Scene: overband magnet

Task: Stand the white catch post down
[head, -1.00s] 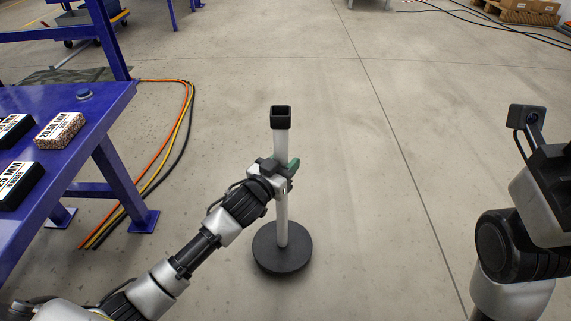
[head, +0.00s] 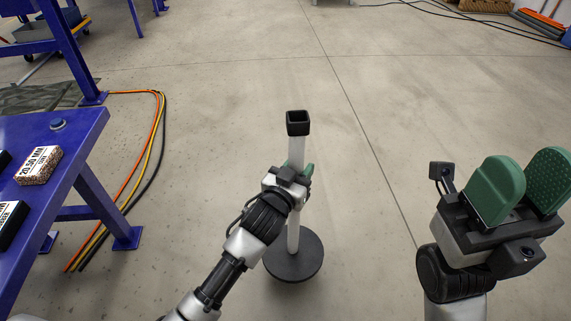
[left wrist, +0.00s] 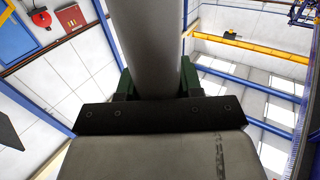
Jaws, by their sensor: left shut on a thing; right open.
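The white catch post (head: 294,238) stands near upright in the head view, with a black square socket (head: 298,124) on top and a round black base (head: 293,264) below. I cannot tell whether the base touches the floor. My left gripper (head: 299,172) is shut around the middle of the shaft. In the left wrist view the shaft (left wrist: 148,50) runs between the green fingers, filling the jaw gap. My right gripper (head: 520,186) is open and empty at the right, its green pads apart, well away from the post.
A blue table (head: 75,150) with labelled sample blocks (head: 39,165) stands at the left. Orange, yellow and black cables (head: 150,150) lie on the floor beside its leg. The concrete floor around and beyond the post is clear.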

